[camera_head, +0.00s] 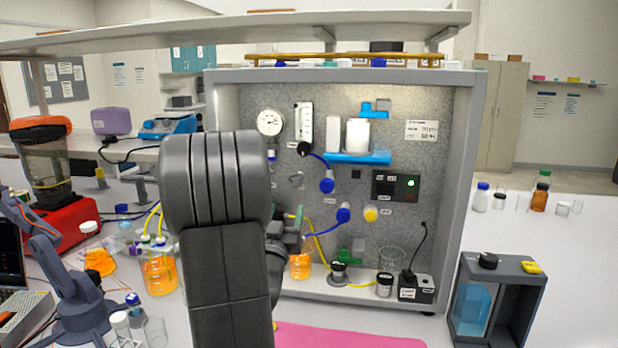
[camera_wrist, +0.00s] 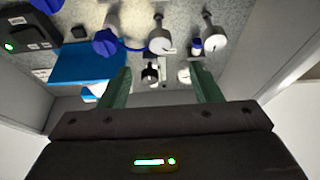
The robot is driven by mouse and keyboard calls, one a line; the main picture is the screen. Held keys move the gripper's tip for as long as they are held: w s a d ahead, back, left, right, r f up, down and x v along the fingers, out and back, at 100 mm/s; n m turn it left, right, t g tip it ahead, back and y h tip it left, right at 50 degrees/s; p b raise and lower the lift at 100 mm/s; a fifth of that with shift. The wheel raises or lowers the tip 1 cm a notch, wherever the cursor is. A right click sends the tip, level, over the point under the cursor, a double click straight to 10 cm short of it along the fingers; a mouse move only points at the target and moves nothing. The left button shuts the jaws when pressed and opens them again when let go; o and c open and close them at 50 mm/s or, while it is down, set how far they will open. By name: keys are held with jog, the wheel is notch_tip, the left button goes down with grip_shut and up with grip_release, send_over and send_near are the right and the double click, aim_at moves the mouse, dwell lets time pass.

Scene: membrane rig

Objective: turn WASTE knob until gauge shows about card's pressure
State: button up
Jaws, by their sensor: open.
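My gripper (camera_wrist: 163,80) is open and empty, with its two green fingers apart in the wrist view. Its end also shows beside my arm in the head view (camera_head: 295,228), in front of the panel. Small fittings show between and beyond the fingers. The round white gauge (camera_head: 270,122) is at the panel's upper left; its needle is too small to read. The card (camera_head: 421,130) is at the upper right, its figures blurred. Blue knobs (camera_head: 327,185) and a yellow-capped fitting (camera_head: 370,213) are on the panel. I cannot tell which knob is WASTE; my arm hides the lower left.
A blue shelf (camera_head: 350,158) holding white containers juts from the panel. A black controller (camera_head: 396,186) with a green light is to its lower right. The rig's side wall (camera_head: 462,190) bounds the right. Tubes, a jar and a black box stand low inside. A pink mat (camera_head: 345,337) lies in front.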

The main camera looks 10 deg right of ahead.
aim_at(294, 185)
jog(key=p+x, duration=0.5)
jog(key=x, duration=0.8)
jog(key=shift+w+d, duration=0.15)
jog(key=shift+w, duration=0.1)
jog(key=c, duration=1)
